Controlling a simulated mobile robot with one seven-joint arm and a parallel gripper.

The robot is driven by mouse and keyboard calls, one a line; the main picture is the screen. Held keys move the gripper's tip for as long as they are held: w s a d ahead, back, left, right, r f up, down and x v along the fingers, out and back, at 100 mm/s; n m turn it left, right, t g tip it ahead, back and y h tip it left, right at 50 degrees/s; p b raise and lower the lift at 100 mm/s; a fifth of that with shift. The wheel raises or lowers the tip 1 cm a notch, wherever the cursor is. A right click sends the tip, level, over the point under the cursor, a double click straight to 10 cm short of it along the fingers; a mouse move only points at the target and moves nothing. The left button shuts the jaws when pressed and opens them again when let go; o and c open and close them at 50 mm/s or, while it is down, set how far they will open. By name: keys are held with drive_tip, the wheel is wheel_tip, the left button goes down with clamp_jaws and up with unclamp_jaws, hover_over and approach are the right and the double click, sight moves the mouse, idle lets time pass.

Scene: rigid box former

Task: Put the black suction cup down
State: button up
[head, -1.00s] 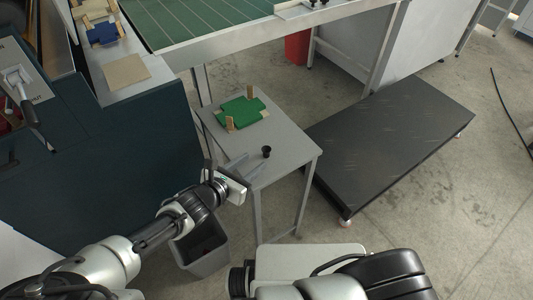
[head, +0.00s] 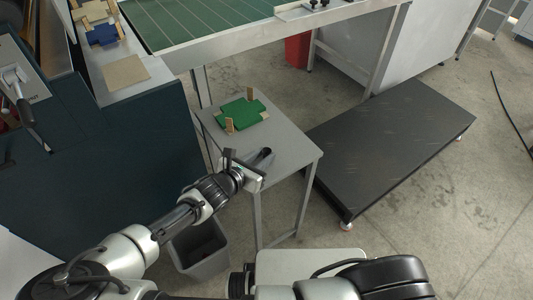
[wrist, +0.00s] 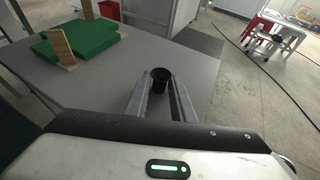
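The black suction cup (wrist: 161,78) is a small dark round cup. In the wrist view it sits between the tips of my gripper's two grey fingers, one on each side. In the head view the cup (head: 267,151) shows as a dark spot at the fingertips, over the front part of the small grey table (head: 292,155). My gripper (head: 262,157) reaches in from the lower left, low over that table. The fingers are close to the cup's sides; I cannot tell whether they press on it or whether its base touches the table.
A green block piece (head: 240,113) with upright wooden bits stands at the table's back left. A low black platform (head: 395,135) is to the right. A grey bin (head: 200,252) stands below my arm. The table's right side is clear.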

clamp_jaws()
